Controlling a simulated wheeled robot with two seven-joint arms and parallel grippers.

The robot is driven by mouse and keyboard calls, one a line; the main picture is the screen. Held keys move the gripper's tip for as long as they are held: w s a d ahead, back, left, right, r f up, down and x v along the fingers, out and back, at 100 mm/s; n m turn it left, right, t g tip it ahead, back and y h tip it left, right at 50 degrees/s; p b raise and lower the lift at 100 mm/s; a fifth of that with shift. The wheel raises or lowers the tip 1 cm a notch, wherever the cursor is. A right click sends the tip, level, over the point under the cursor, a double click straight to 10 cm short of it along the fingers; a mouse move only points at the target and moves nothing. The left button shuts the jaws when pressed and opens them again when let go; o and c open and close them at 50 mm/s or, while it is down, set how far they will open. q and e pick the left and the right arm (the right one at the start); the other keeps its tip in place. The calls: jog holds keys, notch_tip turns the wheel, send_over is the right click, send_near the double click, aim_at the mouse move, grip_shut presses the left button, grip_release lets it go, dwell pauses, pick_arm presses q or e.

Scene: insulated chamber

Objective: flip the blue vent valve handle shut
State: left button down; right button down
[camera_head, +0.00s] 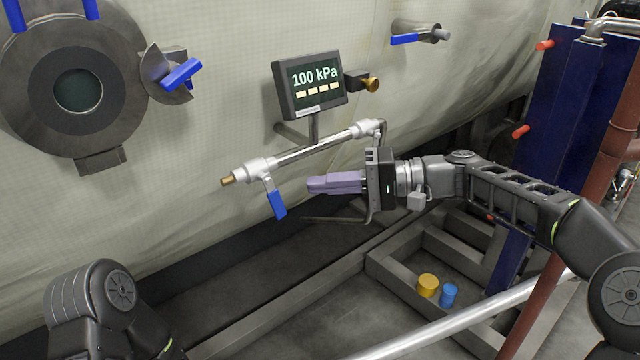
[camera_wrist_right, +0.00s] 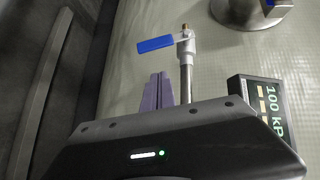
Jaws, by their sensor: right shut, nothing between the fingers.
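A blue lever handle (camera_head: 276,204) hangs down and slightly right from the valve at the left end of a slanted metal pipe (camera_head: 310,151), below the pressure display. The handle lies across the pipe's line. It also shows in the right wrist view (camera_wrist_right: 155,44), beyond my fingertips. My right gripper (camera_head: 312,185), with purple fingers, is shut and empty. Its tips point left, a short gap to the right of the handle and not touching it. The fingers also show in the right wrist view (camera_wrist_right: 157,88). My left gripper is out of view; only part of that arm shows at the lower left.
The display (camera_head: 310,88) reads 100 kPa above the pipe. Other blue handles are on a valve (camera_head: 405,39) at upper right and beside the round port (camera_head: 182,75). A frame with yellow (camera_head: 427,285) and blue (camera_head: 449,294) pieces lies below my right arm.

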jog(key=s+d+r, duration=0.1)
jog(key=d, duration=0.8)
jog(key=shift+s+r, duration=0.15)
jog(key=shift+r, duration=0.15)
jog(key=w+d+f+m+t+h, duration=0.1)
jog(key=w+f+m+t+h, duration=0.15)
jog(key=f, duration=0.55)
jog(key=w+d+f+m+t+h, duration=0.2)
jog(key=w+f+m+h, duration=0.15)
jog(key=f, duration=0.55)
jog(key=s+f+g+h+p, duration=0.1)
jog(key=s+f+h, duration=0.15)
jog(key=f, duration=0.75)
jog(key=s+f+h, duration=0.2)
jog(key=s+f, duration=0.1)
jog(key=f, duration=0.7)
jog(key=s+a+f+g+h+p, duration=0.1)
jog(key=s+f+h+p, duration=0.1)
jog(key=s+f, duration=0.75)
jog(key=s+a+f+n+g+p, duration=0.1)
jog(key=s+a+f, duration=0.1)
jog(key=s, duration=0.8)
jog(key=s+a+f+n+g+p, duration=0.1)
jog(key=s+a+f+n+g, duration=0.1)
jog(key=s, duration=0.9)
jog(key=shift+a+n, duration=0.3)
jog(key=shift+a, duration=0.15)
